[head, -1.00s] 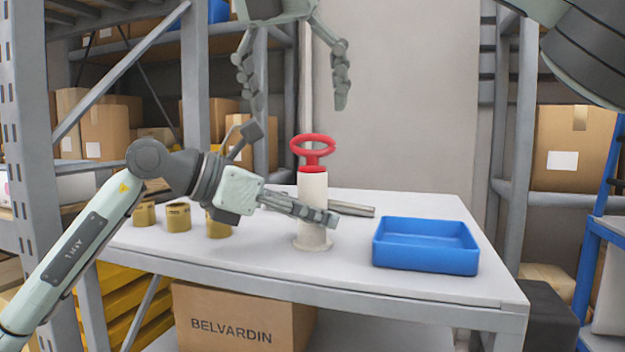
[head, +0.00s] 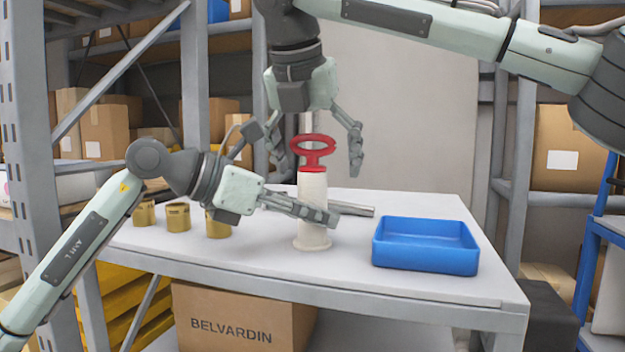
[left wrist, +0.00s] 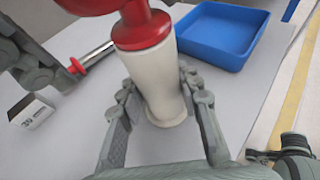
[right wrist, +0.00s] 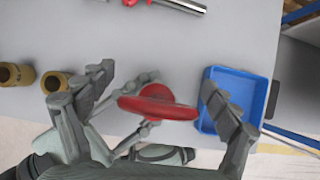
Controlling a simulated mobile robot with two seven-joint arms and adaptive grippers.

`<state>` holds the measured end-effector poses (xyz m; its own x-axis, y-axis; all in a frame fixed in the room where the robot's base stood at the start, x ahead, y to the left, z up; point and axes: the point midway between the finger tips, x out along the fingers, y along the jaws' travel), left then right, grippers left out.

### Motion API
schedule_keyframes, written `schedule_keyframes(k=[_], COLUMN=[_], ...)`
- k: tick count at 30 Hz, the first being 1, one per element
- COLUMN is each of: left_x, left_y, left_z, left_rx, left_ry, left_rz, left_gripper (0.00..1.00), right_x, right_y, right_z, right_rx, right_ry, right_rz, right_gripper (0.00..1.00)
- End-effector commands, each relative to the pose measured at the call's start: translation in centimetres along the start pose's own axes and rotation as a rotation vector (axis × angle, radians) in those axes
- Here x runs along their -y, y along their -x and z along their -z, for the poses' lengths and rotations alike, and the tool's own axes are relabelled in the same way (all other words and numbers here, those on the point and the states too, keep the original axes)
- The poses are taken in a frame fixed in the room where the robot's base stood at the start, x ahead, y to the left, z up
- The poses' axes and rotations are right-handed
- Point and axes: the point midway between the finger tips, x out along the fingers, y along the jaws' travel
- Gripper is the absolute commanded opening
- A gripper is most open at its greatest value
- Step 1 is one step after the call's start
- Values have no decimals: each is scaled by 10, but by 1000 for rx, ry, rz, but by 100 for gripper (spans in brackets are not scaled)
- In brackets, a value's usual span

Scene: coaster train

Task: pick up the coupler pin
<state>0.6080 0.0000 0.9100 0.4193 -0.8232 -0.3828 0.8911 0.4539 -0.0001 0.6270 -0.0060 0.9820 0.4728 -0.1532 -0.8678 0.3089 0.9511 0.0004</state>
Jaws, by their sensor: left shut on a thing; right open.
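The coupler pin shows as a red ring handle (head: 313,146) with a red collar, upright on top of a white post (head: 313,190); any shaft inside is hidden. My left gripper (head: 318,212) is shut on the white post low down, and its fingers lie on both sides of the post in the left wrist view (left wrist: 160,95). My right gripper (head: 318,165) is open and points down from above, with its fingers on either side of the red ring. In the right wrist view the ring (right wrist: 157,103) lies between the spread fingers.
A blue tray (head: 425,265) stands at the right of the white table (head: 440,205). Several brass cylinders (head: 178,218) stand at the left. A silver rod (head: 352,209) with red parts lies behind the post. A small white labelled block (left wrist: 30,112) shows in the left wrist view.

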Motion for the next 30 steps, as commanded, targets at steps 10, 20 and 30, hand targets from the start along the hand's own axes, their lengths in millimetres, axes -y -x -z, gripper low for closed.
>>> schedule_keyframes(k=[10, 20, 30], left_x=[0, 0, 0], left_y=[0, 0, 0], left_z=[0, 0, 0], left_rx=[0, 0, 0], left_ry=[0, 0, 0], left_rz=[0, 0, -1], left_gripper=[2, 2, 2], right_x=[0, 0, 0], right_y=[1, 1, 1], right_z=[0, 0, 0], right_rx=[0, 0, 1], right_ry=[0, 0, 0], right_rz=[0, 0, 0], right_gripper=[60, 19, 0])
